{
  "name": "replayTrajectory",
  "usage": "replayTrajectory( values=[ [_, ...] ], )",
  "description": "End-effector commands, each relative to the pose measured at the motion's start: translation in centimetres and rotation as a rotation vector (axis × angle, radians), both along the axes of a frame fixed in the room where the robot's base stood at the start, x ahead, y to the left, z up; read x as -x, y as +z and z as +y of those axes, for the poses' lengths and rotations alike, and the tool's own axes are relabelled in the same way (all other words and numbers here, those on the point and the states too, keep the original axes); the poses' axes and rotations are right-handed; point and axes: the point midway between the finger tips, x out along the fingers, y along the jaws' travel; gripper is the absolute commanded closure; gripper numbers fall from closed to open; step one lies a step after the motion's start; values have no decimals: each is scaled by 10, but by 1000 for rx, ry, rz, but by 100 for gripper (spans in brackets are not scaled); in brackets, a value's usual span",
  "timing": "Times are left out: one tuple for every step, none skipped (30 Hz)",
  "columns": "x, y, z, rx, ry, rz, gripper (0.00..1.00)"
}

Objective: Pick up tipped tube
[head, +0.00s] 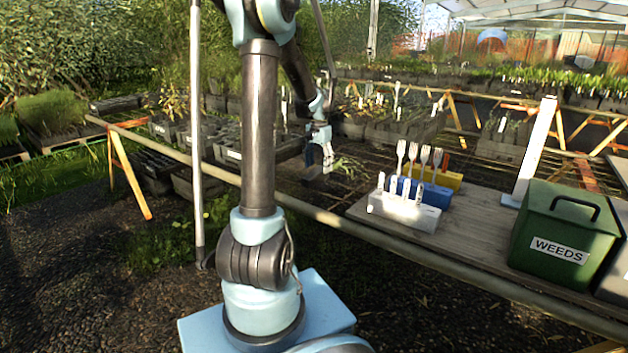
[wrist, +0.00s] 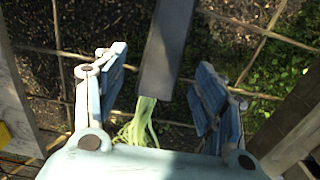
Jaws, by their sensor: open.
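The tipped tube (wrist: 168,45) is a dark grey, straight-sided pot seen from above in the wrist view. It lies over the slatted bench, with pale green strands (wrist: 138,125) spilling from its lower end. My gripper (wrist: 163,65) is open, with one blue finger on each side of the tube and a visible gap to each. In the head view my gripper (head: 320,168) hangs low over the bench, and green leaves (head: 349,165) show just right of it. The tube's body is hard to make out there, and the fingers' height above it cannot be told.
Dark trays (head: 232,150) stand left of my gripper and behind it. The bench's front rail (head: 340,218) crosses in front.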

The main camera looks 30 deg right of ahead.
Motion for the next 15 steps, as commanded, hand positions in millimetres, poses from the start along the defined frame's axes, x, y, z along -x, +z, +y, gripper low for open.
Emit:
replayTrajectory(
  values=[
    [-1, -6, -1, 0, 0, 0, 36],
    [-1, -10, -1, 0, 0, 0, 36],
    [-1, -16, -2, 0, 0, 0, 36],
    [-2, -20, -2, 0, 0, 0, 36],
    [-2, -24, -3, 0, 0, 0, 36],
    [-2, -30, -3, 0, 0, 0, 36],
    [-2, -33, -3, 0, 0, 0, 36],
    [-2, -36, -3, 0, 0, 0, 36],
    [-2, -40, -3, 0, 0, 0, 36],
    [-2, -42, -3, 0, 0, 0, 36],
    [-2, -43, -3, 0, 0, 0, 36],
    [-2, -45, -3, 0, 0, 0, 36],
    [-2, -45, -3, 0, 0, 0, 36],
    [-2, -46, -2, 0, 0, 0, 36],
    [-2, -46, -2, 0, 0, 0, 36]
  ],
)
